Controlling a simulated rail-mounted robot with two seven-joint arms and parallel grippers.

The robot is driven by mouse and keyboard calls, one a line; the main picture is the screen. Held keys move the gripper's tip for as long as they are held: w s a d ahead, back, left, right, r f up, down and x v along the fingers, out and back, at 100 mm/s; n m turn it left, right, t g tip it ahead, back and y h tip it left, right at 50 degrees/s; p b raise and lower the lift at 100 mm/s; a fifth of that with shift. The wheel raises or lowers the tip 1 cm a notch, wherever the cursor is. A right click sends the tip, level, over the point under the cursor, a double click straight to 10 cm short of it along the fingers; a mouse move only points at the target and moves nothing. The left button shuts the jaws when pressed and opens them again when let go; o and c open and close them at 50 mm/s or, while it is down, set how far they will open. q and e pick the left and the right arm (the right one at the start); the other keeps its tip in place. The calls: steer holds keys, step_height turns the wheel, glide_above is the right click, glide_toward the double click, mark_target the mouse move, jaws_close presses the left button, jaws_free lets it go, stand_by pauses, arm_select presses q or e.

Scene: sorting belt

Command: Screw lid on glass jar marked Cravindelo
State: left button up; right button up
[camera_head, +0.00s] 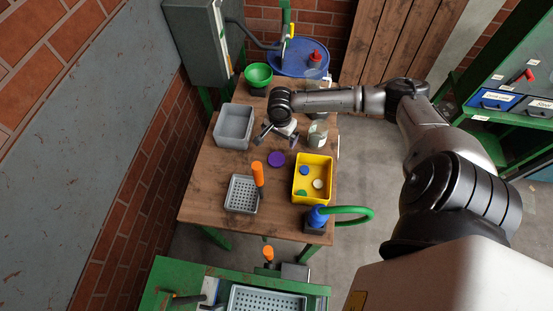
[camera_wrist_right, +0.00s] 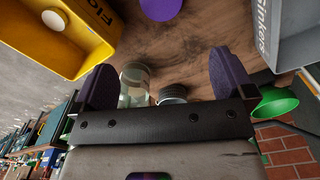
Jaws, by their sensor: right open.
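A clear glass jar (camera_head: 317,134) stands on the wooden table, to the right of my right gripper in the head view. In the right wrist view a glass jar (camera_wrist_right: 134,84) shows behind the gripper's palm, beside a dark ribbed round top (camera_wrist_right: 172,93). I cannot read the name Cravindelo on any jar. A purple lid (camera_head: 276,159) lies flat on the table and also shows in the wrist view (camera_wrist_right: 160,8). My right gripper (camera_head: 279,138) is open and empty above the table, just beyond the purple lid. My left gripper is not in view.
A yellow bin (camera_head: 327,174) holds blue, white and green round pieces. A grey bin (camera_head: 233,126), a green bowl (camera_head: 258,75) and a perforated grey tray (camera_head: 241,207) with an orange-handled tool stand on the left. A blue pump with a green hose (camera_head: 350,210) is at the near right corner.

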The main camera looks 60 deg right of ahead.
steer(key=shift+f, duration=0.1)
steer(key=b, duration=0.1)
glide_above(278, 157)
steer(key=f, duration=0.8)
steer(key=shift+s+d+f, duration=0.2)
steer(key=f, duration=0.4)
steer(key=shift+w+a+f+b, duration=0.2)
steer(key=shift+a+b, duration=0.05)
steer(key=shift+b, duration=0.15)
steer(key=shift+f, duration=0.4)
